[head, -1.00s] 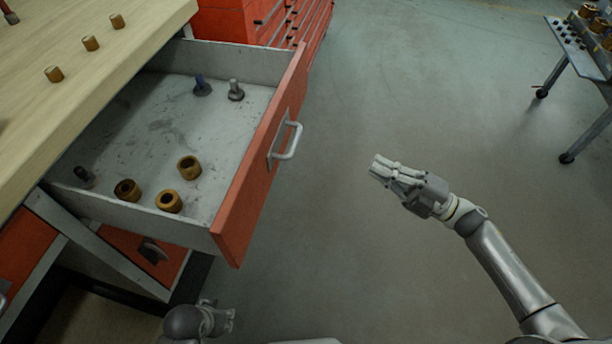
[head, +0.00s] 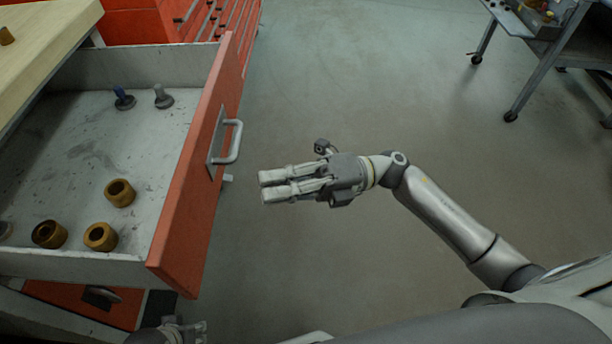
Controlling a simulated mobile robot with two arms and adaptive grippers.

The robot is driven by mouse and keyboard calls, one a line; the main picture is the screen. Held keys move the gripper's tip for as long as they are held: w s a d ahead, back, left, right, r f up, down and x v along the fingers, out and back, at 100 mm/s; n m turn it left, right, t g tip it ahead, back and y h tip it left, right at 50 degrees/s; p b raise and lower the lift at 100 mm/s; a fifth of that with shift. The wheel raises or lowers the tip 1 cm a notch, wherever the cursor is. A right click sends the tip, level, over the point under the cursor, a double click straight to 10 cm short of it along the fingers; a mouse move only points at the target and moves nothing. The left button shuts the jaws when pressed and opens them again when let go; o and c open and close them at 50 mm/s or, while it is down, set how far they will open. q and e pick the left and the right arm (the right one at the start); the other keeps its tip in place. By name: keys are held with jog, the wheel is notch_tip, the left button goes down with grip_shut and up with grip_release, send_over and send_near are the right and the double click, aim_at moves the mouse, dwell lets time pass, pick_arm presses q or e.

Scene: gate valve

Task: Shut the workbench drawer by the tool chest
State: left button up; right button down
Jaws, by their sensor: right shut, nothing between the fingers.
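The workbench drawer (head: 189,185) stands pulled out, with an orange front and a grey handle (head: 233,142) facing right. Brass rings and several small fittings lie inside it. My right gripper (head: 263,188) is shut and empty, to the right of the drawer front and below the handle in the picture, with a gap between. My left gripper (head: 203,332) is partly in view at the bottom edge, below the drawer's near corner; its fingers are too small and cut off to read. The red tool chest (head: 140,25) stands behind the drawer.
The wooden workbench top (head: 45,40) is at the upper left. A grey wheeled table (head: 545,45) stands at the upper right. The floor (head: 400,100) between them is clear.

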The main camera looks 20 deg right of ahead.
jog(key=shift+w+a+r, duration=0.3)
jog(key=shift+w+a, duration=0.4)
jog(key=shift+w+a+r, duration=0.3)
jog(key=shift+w+a, duration=0.4)
jog(key=shift+a, duration=0.1)
